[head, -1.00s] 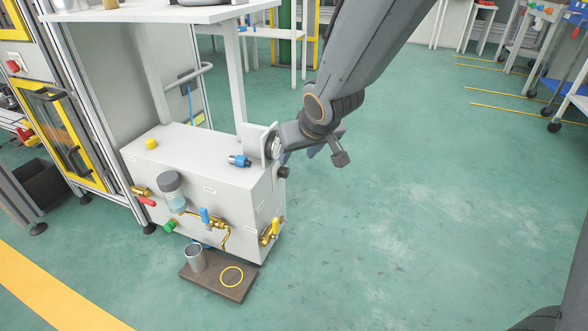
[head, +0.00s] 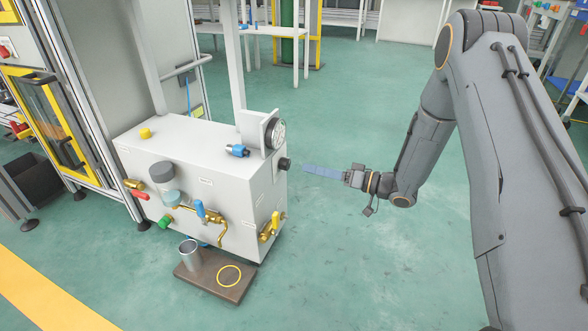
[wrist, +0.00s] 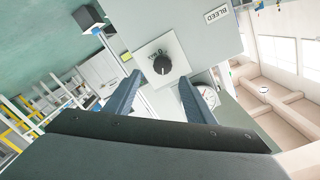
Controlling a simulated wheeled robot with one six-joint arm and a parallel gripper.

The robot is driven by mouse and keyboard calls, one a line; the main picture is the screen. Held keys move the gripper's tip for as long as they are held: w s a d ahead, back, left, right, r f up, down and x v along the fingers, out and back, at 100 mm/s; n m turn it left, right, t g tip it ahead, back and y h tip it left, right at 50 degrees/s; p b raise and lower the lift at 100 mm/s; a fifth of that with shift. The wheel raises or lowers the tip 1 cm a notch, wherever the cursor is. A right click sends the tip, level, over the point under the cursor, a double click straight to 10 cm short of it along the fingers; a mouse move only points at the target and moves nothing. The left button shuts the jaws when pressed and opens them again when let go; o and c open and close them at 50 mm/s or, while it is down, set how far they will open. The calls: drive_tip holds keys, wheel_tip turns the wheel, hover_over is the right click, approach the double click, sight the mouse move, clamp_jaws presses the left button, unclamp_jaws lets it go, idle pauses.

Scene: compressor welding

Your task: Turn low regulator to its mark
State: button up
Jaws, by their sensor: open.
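A round black knob (wrist: 163,66) sits on a pale square plate marked 0 and MAX in the wrist view. I see no name on it, and its mark is too small to read. In the head view a dark knob (head: 285,164) sticks out of the right face of the white unit (head: 215,160). My gripper (head: 308,170) is just right of it, blue fingers pointing at it. In the wrist view my gripper (wrist: 160,80) is open, its two fingers apart on either side of the knob's line. The knob is not clasped.
A round gauge (head: 276,133) stands above the knob. A yellow-handled valve (head: 270,227) is lower on the same face. A BLEED label (wrist: 217,15) and a black block (wrist: 88,17) show in the wrist view. Floor right of the unit is clear.

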sight(289, 164)
drive_tip(key=shift+y, duration=0.3)
drive_tip(key=b+x, duration=0.1)
drive_tip(key=x, duration=0.2)
drive_tip(key=b+x, duration=0.2)
drive_tip(key=x, duration=0.2)
drive_tip(key=shift+s+a+f, duration=0.15)
drive_tip(key=shift+s+a, duration=0.05)
drive_tip(key=c, duration=1.1)
drive_tip(key=shift+o, duration=0.2)
